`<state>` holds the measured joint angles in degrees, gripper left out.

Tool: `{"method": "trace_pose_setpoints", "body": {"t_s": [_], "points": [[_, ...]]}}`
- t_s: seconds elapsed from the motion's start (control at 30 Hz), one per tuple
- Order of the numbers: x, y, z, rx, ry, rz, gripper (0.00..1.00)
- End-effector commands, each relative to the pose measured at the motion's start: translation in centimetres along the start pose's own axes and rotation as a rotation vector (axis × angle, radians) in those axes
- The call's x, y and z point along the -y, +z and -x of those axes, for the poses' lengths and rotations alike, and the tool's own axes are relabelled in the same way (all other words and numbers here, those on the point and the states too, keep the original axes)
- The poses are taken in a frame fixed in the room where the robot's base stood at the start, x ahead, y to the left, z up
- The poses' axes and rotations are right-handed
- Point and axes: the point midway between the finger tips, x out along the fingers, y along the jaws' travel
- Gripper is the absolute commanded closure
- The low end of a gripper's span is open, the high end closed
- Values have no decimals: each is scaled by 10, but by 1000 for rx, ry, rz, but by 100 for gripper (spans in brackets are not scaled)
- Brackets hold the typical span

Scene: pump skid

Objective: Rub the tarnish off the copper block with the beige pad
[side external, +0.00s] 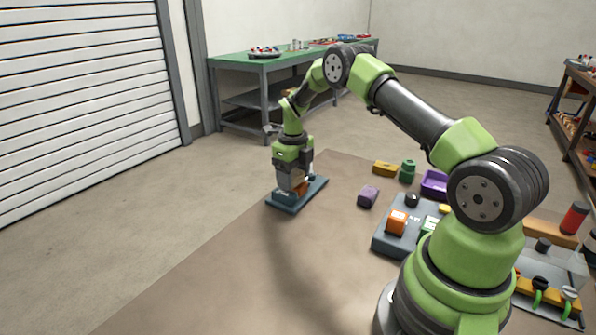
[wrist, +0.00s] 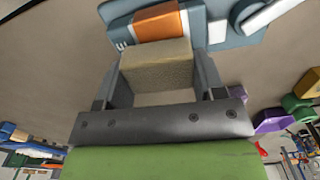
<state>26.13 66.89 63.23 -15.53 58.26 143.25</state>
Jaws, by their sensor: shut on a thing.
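My gripper (side external: 293,185) points down over a blue-grey fixture (side external: 283,201) on the brown work surface. In the wrist view my gripper (wrist: 158,80) is shut on the beige pad (wrist: 158,68), which sits between its two fingers. The copper block (wrist: 156,23) is orange-brown and lies in the fixture (wrist: 217,30), just beyond the pad. The pad's far edge meets or overlaps the block in this view; I cannot tell whether they touch. In the side view the copper block (side external: 303,187) is partly hidden by my gripper. I cannot make out any tarnish.
Right of the fixture are a purple block (side external: 368,196), a yellow block (side external: 385,168), a green part (side external: 407,171) and a purple bin (side external: 434,184). A blue-grey panel (side external: 385,244) carries an orange block (side external: 397,222). The surface in front of the fixture is clear.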

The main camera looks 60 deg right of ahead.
Motion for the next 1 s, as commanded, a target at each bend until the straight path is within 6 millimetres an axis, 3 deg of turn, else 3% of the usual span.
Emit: {"method": "trace_pose_setpoints", "body": {"t_s": [0.23, 0.83, 0.9, 1.0], "points": [[-22, -3, 0, -4, 1, 1, 59], [36, 2, -1, -1, -1, -3, 59], [35, 3, 3, -1, -1, 0, 59], [35, 3, 27, 2, -1, -1, 59]]}}
